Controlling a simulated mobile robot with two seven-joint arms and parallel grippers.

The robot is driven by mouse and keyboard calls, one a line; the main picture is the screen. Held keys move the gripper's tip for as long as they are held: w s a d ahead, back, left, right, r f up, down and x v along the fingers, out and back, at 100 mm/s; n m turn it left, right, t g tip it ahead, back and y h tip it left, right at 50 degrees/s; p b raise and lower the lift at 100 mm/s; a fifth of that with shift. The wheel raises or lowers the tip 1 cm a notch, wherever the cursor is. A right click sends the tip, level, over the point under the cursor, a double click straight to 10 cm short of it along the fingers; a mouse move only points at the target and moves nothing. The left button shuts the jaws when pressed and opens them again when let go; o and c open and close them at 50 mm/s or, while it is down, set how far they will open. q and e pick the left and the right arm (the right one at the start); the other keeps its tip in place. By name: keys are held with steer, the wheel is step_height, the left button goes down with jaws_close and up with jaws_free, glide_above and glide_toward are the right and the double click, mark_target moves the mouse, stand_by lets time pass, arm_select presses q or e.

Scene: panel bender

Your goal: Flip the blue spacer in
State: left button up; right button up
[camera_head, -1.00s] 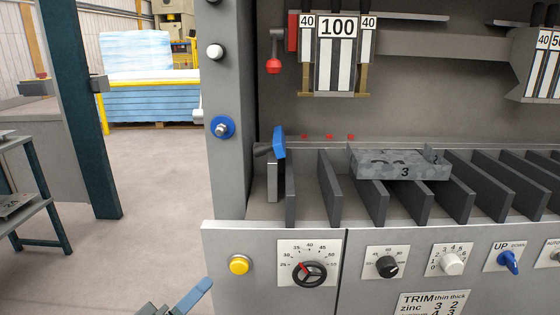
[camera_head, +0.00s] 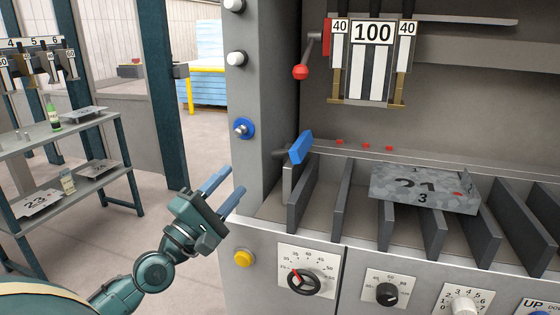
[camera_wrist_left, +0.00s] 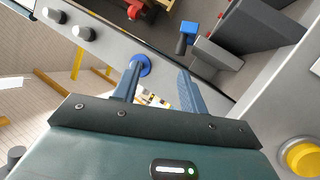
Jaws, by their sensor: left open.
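The blue spacer (camera_head: 300,147) is a small blue block at the left end of the machine's row of dark upright plates. It is tilted up and outward on a grey mount. In the left wrist view the blue piece (camera_wrist_left: 189,27) shows beyond the fingers, right of centre. My left gripper (camera_head: 226,190) is open and empty in front of the machine's left post, to the left of and lower than the spacer, apart from it. Its two blue fingers also show in the left wrist view (camera_wrist_left: 160,85). My right gripper is not in view.
A blue round knob (camera_head: 243,129) is on the left post, and a yellow button (camera_head: 244,258) is on the front panel. A grey sheet part (camera_head: 425,187) lies across the dark plates. A red-ball lever (camera_head: 301,71) hangs above. A shelf (camera_head: 90,150) stands at the left.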

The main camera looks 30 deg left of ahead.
mark_target(273, 159)
arm_select(q)
steer(key=w, duration=0.8)
steer(key=w+d, duration=0.1)
steer(key=w, duration=0.2)
steer(key=shift+w+p, duration=0.3)
steer(key=shift+w, duration=0.1)
steer(key=shift+w+d+r, duration=0.1)
steer(key=shift+w+r, duration=0.1)
steer(key=shift+w, duration=0.3)
steer(key=shift+c, duration=0.4)
jaws_close()
